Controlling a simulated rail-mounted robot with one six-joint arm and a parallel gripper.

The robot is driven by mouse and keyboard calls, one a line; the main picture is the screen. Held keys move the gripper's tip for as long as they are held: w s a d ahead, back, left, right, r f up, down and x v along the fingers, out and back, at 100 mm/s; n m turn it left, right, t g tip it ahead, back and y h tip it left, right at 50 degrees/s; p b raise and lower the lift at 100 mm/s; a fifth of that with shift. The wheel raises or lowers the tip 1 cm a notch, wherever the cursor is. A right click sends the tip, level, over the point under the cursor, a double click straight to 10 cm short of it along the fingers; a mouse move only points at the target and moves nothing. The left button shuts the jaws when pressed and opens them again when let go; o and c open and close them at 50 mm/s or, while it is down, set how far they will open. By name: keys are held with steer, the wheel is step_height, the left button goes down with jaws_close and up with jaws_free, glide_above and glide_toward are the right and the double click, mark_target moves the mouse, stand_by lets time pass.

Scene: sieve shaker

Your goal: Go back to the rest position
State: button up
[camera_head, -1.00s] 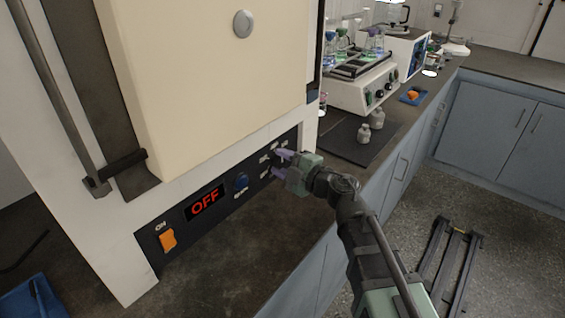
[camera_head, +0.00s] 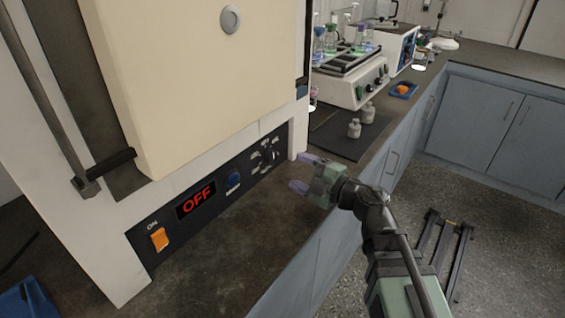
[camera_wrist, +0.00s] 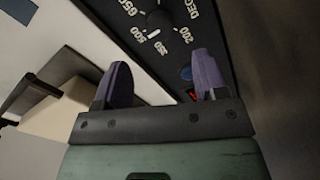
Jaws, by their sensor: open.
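My gripper (camera_head: 300,173) is open and empty, with two purple fingers, in front of the right end of the machine's control panel (camera_head: 212,190). It stands apart from the panel, over the dark counter's edge. In the wrist view, my gripper (camera_wrist: 160,88) has its fingers spread, with a black dial (camera_wrist: 158,20) and its temperature numbers beyond them. The dial also shows in the head view (camera_head: 271,156). The panel's red display reads OFF (camera_head: 197,200), beside an orange switch (camera_head: 158,239) and a blue knob (camera_head: 233,180).
A shaker with flasks (camera_head: 350,80) stands on the counter behind. Two small metal weights (camera_head: 361,120) sit on a dark mat (camera_head: 335,138). A blue tray (camera_head: 403,90) holds an orange thing. Blue cabinets (camera_head: 490,125) line the right.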

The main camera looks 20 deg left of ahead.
steer(key=shift+v, duration=1.2)
